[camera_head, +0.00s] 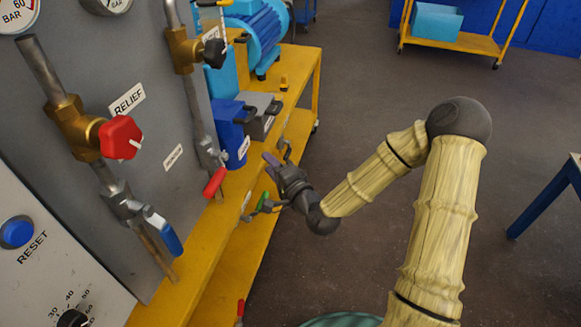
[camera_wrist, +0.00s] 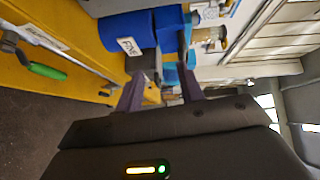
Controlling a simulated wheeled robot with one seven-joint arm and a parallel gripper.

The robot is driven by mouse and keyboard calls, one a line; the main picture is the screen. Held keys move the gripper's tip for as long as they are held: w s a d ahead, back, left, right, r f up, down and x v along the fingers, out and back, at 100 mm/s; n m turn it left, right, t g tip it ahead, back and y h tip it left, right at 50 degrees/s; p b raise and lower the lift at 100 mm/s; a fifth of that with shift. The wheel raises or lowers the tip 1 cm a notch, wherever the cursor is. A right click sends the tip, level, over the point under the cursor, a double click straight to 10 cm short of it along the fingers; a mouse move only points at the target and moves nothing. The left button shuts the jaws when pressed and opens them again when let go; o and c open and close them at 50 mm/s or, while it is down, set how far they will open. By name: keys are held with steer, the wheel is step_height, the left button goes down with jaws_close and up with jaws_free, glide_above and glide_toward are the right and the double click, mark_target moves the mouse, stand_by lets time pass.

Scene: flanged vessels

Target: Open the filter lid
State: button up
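A blue filter housing (camera_head: 228,131) with a white label stands on the yellow bench, beside a grey housing (camera_head: 259,112). In the wrist view a blue housing (camera_wrist: 126,32) bears a label reading FINE. My gripper (camera_head: 278,157) is in front of the bench edge, right of and slightly below the blue housing. In the wrist view my gripper (camera_wrist: 160,62) shows two fingers apart, with a dark grey part of the housing seen between them. I cannot tell whether the fingers touch it. The lid's fastening is not clear.
A green-handled valve (camera_head: 262,202) sits just left of my gripper on the bench edge. A red handle (camera_head: 215,182) and a blue handle (camera_head: 172,239) hang from pipes on the grey panel (camera_head: 130,180).

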steer(key=s+d+r+n+g+h+p, duration=0.2)
steer(key=s+d+n+g+h+p, duration=0.2)
steer(key=n+g+p, duration=0.3)
steer(key=shift+s+d+r+n+p, duration=0.3)
steer(key=shift+s+n+p, duration=0.1)
steer(key=shift+s+p, duration=0.55)
steer(key=shift+w, duration=0.1)
steer(key=c, duration=0.5)
steer(key=shift+s+d+h, duration=0.25)
steer(key=shift+d+h, duration=0.05)
steer(key=shift+d, duration=0.05)
jaws_close()
steer(key=s+d+r+n+g+h, duration=0.1)
steer(key=s+d+r+g+h, duration=0.1)
steer(key=s+d, duration=0.3)
steer(key=s+d+r+n+g+h, duration=0.2)
steer(key=s+d+r+g, duration=0.1)
steer(key=s, duration=0.5)
steer(key=d+r, duration=0.1)
steer(key=d, duration=0.1)
steer(key=shift+s+d+r, duration=0.35)
